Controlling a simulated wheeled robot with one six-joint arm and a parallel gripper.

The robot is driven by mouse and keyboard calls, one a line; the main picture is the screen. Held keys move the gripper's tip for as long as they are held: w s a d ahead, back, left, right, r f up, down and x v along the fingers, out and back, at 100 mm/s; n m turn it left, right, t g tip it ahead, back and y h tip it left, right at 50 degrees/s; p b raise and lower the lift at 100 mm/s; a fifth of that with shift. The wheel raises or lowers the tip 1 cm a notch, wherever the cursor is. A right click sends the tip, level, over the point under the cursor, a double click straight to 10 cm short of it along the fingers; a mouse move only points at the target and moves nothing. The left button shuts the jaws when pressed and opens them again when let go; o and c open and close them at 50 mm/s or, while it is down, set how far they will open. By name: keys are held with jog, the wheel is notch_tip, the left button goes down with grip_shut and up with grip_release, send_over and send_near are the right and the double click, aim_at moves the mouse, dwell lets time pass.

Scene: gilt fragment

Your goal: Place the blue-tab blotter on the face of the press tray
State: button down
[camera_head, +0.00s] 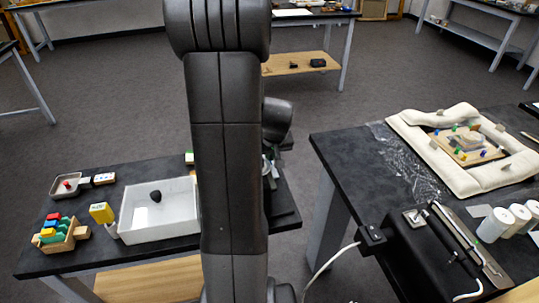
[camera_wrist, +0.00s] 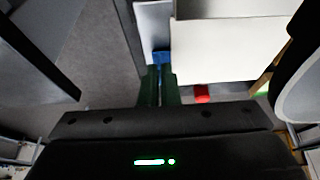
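In the wrist view my gripper (camera_wrist: 160,70) has its two dark green fingers close together, with a small blue tab (camera_wrist: 161,57) at their tips. The fingers look closed on the tab. A larger white panel (camera_wrist: 230,50) lies just right of the blotter; I cannot tell whether it is the press tray. A red tab or knob (camera_wrist: 202,93) shows at its lower edge. In the head view my arm hides the gripper and blotter.
On the left table stand a white tray (camera_head: 128,234) with a black lump, a rack of coloured blocks (camera_head: 58,238) and a yellow-tagged piece (camera_head: 102,212). The right table has a padded cream frame (camera_head: 458,178), white cylinders (camera_head: 495,224) and a black device (camera_head: 425,262). Floor lies between the tables.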

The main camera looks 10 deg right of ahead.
jog(key=shift+f, duration=0.25)
jog(key=c, duration=1.7)
grip_release()
jog(key=shift+r, duration=0.1)
jog(key=shift+r, duration=0.5)
jog(key=v, duration=1.1)
jog(key=shift+s+r, duration=0.15)
jog(key=shift+o, duration=0.4)
